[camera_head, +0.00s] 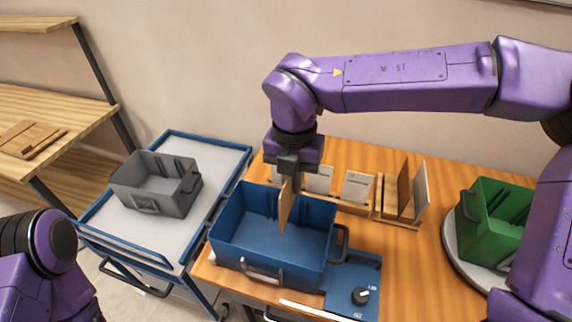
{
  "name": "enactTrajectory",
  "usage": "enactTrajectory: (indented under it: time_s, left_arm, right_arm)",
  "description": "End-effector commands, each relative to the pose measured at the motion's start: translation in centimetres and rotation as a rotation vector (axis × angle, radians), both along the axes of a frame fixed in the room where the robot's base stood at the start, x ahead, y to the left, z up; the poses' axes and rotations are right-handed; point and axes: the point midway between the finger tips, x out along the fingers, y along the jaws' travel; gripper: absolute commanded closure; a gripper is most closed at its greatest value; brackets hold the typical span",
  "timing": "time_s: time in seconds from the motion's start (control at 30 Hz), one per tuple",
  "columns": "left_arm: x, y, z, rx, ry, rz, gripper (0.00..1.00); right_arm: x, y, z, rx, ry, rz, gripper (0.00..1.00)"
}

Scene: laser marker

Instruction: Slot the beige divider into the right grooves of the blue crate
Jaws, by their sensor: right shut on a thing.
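The blue crate (233,252) stands open on the wooden table, left of its middle. The beige divider (286,206) is upright, seen nearly edge-on, with its lower part over or inside the crate's opening. My right gripper (288,174) points down above the crate's back wall and is shut on the top of the divider. I cannot tell whether the divider touches any grooves; the crate's right inner wall shows only partly. My left arm shows at the lower left, but its gripper is out of view.
A rack (398,213) with brown and pale panels stands right of the crate, with white cards (357,187) behind. A green crate (489,222) sits on a round plate at the right. A grey crate (156,186) stands on a blue-framed cart. A knob panel (350,288) adjoins the blue crate.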

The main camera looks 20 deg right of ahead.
Motion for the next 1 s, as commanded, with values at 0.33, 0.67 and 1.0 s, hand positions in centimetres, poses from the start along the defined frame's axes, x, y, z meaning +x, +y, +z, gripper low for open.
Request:
enactTrajectory:
  time_s: [0.33,0.67,1.0]
  left_arm:
    - [-0.1,0.0,-2.2,0.000,0.002,0.001,0.35]
    - [-0.1,0.0,-4.0,0.000,0.000,0.000,0.35]
    - [-0.2,0.0,-6.0,-0.001,0.001,0.000,0.35]
  right_arm:
    - [1.4,-0.1,-3.1,0.000,0.014,-0.002,1.00]
    - [1.6,-0.2,-5.6,0.000,0.017,-0.004,1.00]
    - [1.5,-0.2,-8.0,0.001,0.017,-0.003,1.00]
